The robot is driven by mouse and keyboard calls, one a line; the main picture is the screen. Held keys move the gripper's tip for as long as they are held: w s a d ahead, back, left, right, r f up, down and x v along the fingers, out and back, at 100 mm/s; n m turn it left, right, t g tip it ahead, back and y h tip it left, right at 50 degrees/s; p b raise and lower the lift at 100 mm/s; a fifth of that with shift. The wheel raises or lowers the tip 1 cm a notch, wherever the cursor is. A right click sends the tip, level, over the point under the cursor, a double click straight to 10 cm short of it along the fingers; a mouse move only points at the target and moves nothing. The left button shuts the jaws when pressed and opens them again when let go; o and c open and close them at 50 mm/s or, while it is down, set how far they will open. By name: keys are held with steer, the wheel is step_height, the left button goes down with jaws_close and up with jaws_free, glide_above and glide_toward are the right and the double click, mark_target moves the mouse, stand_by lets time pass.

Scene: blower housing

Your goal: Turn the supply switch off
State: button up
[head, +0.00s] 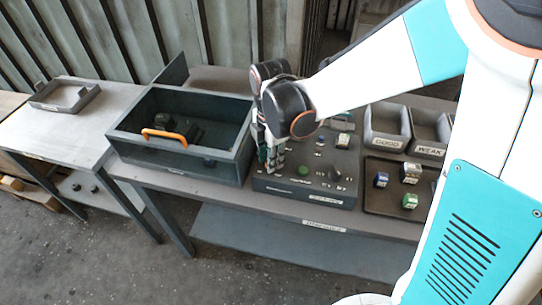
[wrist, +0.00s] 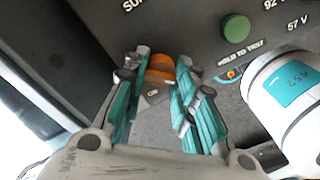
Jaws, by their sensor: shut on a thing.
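The supply switch (wrist: 160,68) shows in the wrist view as an orange knob on the dark grey control box (head: 290,187), with a small plate marked "ON" beside it. My gripper (wrist: 164,62) is shut on the switch, with a teal finger on each side of the knob. In the head view my gripper (head: 270,166) reaches down to the left end of the box's top and hides the switch. The lettering near the switch is cut off in the wrist view.
A green button (wrist: 236,28) sits close by on the box. An open grey bin (head: 180,157) with an orange handle stands just left. A tray (head: 384,207) with several small blocks and two labelled bins (head: 385,127) are at the right.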

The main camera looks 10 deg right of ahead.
steer(key=o, duration=1.1)
